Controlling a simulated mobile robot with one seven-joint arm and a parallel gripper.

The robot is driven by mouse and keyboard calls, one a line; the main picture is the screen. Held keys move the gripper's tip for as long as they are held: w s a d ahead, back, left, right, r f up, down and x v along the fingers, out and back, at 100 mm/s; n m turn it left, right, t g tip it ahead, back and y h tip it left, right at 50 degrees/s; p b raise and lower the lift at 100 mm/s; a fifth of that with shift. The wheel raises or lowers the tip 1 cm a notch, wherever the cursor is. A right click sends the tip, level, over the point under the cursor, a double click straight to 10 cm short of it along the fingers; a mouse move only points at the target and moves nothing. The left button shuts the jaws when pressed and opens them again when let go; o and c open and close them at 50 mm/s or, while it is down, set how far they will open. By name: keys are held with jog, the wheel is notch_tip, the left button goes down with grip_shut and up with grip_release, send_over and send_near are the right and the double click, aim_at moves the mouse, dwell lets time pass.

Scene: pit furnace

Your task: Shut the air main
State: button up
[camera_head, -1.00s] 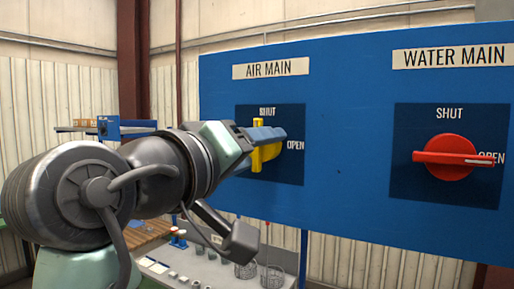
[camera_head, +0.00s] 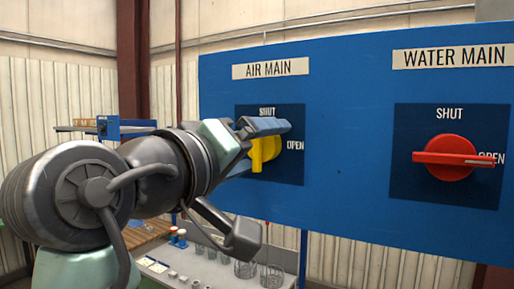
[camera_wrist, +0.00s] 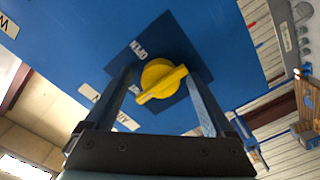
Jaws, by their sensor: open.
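The air main valve has a yellow handle (camera_head: 257,158) on a dark blue plate, under the AIR MAIN label (camera_head: 270,69). Its bar stands upright, in line with the SHUT mark above the dial and not toward OPEN at the right. My gripper (camera_head: 270,127) is open in front of the handle, and a finger hides the handle's upper part. In the wrist view the yellow handle (camera_wrist: 163,82) shows between the two spread fingers of my gripper (camera_wrist: 163,78), with a gap on each side. I cannot tell whether a finger touches it.
A red water main handle (camera_head: 447,158) on the same blue board (camera_head: 345,110) lies level, toward OPEN. Below and behind the board, a grey bench (camera_head: 205,262) holds wire baskets and small parts. The board's face between the two valves is clear.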

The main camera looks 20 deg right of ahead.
jog(key=b+v, duration=0.7)
jog(key=v, duration=0.6)
